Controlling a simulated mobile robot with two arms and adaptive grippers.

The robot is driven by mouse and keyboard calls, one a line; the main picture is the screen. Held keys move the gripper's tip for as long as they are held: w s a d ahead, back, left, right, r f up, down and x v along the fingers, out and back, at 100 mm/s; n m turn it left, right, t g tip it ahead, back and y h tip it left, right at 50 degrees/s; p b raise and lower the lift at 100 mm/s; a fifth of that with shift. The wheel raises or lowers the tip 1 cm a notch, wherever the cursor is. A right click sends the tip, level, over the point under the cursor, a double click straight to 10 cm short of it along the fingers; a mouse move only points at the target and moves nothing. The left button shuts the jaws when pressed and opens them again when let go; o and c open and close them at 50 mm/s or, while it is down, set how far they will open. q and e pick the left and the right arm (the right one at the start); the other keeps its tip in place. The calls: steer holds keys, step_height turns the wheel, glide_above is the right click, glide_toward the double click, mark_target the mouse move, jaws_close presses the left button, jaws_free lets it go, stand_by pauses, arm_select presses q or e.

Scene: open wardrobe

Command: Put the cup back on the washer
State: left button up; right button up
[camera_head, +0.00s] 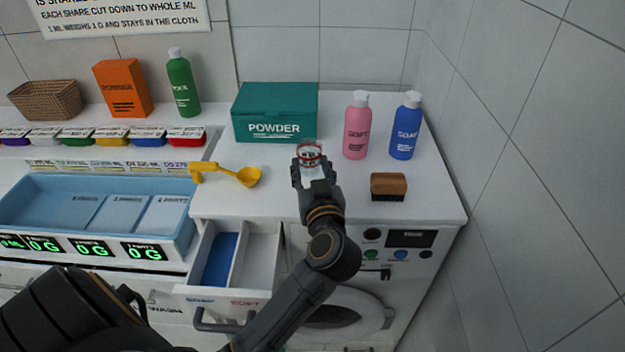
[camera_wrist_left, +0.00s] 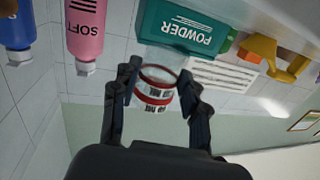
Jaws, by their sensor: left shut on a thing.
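The cup (camera_head: 309,150) is small and clear with red bands and dark print. My left gripper (camera_head: 311,167) is shut on it, over the front middle of the white washer top (camera_head: 425,190). In the left wrist view the cup (camera_wrist_left: 156,92) sits between the two dark fingers of the gripper (camera_wrist_left: 160,82). I cannot tell whether the cup's base touches the washer top. My right gripper is not in view.
Behind the cup stands a teal powder box (camera_head: 275,112); to its right are a pink bottle (camera_head: 357,128), a blue bottle (camera_head: 404,128) and a brown brush (camera_head: 388,186). A yellow scoop (camera_head: 228,173) lies left. The detergent drawer (camera_head: 238,265) is open below.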

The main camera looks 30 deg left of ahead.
mark_target(312, 175)
arm_select(q)
steer(key=shift+w+a+f, duration=0.2)
steer(key=shift+w+f, duration=0.2)
steer(key=shift+f, duration=0.1)
steer(key=shift+w+a+f, duration=0.1)
steer(key=shift+w+f, duration=0.05)
steer(key=shift+f, duration=0.5)
steer(key=shift+w+f, duration=0.1)
steer(key=shift+f, duration=1.05)
steer(key=shift+f, duration=0.15)
steer(key=o, duration=1.2)
steer(key=b+v, duration=0.2)
steer(key=v, duration=1)
